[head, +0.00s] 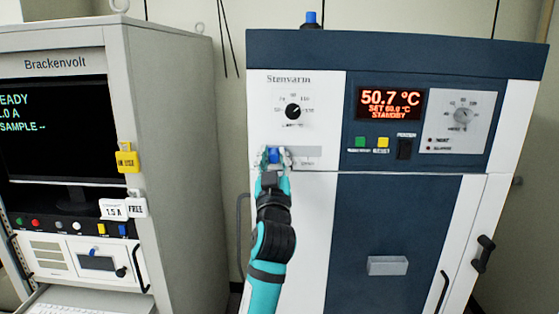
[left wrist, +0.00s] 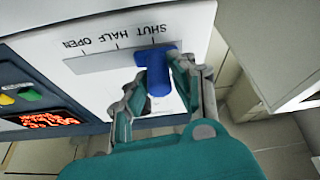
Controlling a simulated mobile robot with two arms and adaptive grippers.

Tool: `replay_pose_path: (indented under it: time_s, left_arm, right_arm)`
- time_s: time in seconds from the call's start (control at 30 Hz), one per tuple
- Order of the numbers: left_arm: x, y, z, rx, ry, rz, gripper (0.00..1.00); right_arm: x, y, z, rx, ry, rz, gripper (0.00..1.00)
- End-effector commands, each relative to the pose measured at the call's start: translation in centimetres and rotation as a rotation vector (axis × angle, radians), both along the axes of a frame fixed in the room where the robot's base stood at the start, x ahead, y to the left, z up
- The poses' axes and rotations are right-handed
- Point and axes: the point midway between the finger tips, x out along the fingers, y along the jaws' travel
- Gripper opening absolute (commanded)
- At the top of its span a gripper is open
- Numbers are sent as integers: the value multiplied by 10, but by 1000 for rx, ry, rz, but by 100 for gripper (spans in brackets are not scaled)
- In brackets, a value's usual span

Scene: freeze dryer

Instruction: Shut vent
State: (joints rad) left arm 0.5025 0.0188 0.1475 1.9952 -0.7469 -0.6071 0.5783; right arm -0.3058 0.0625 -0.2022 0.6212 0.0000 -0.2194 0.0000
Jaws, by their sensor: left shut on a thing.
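The vent slider is a blue knob (head: 273,154) on a grey slot plate (head: 306,151) on the white front panel of the Stenvarin unit, below the black dial. In the left wrist view the blue knob (left wrist: 159,84) stands at the SHUT mark, at one end of the slot plate (left wrist: 104,61) marked SHUT, HALF, OPEN. My left gripper (head: 272,160) is shut on the blue knob, with one finger on each side, as the left wrist view also shows. The fingers hide part of the knob. My right gripper is not in view.
The display (head: 389,103) reads 50.7 °C, set 60.0 °C, STANDBY. A green button (head: 360,142), a yellow button (head: 383,142) and a black switch (head: 404,148) sit right of the slot. The Brackenvolt cabinet (head: 170,120) stands at left, with a gap between the units.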

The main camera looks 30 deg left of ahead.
Motion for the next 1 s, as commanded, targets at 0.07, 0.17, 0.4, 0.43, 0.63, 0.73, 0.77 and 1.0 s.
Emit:
replay_pose_path:
  time_s: [0.07, 0.17, 0.4, 0.43, 0.63, 0.73, 0.77, 1.0]
  left_arm:
    - [-6, 13, 0, -5, 3, 27, 0]
    - [-6, 13, 0, -3, 3, 27, 0]
    - [-6, 12, 0, -3, 2, 26, 32]
    - [-6, 12, 0, -3, 2, 26, 36]
    - [-5, 11, 0, -3, 3, 23, 46]
    - [-5, 10, 0, -3, 2, 22, 46]
    - [-5, 10, -1, -4, 3, 22, 46]
    - [-27, -5, -13, -7, 3, 21, 46]
  right_arm:
    - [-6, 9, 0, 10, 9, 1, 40]
    - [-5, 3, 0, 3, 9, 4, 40]
    - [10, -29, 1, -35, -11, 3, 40]
    - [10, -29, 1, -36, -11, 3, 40]
    - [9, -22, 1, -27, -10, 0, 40]
    - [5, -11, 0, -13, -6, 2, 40]
    - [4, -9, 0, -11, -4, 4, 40]
    - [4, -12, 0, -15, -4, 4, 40]
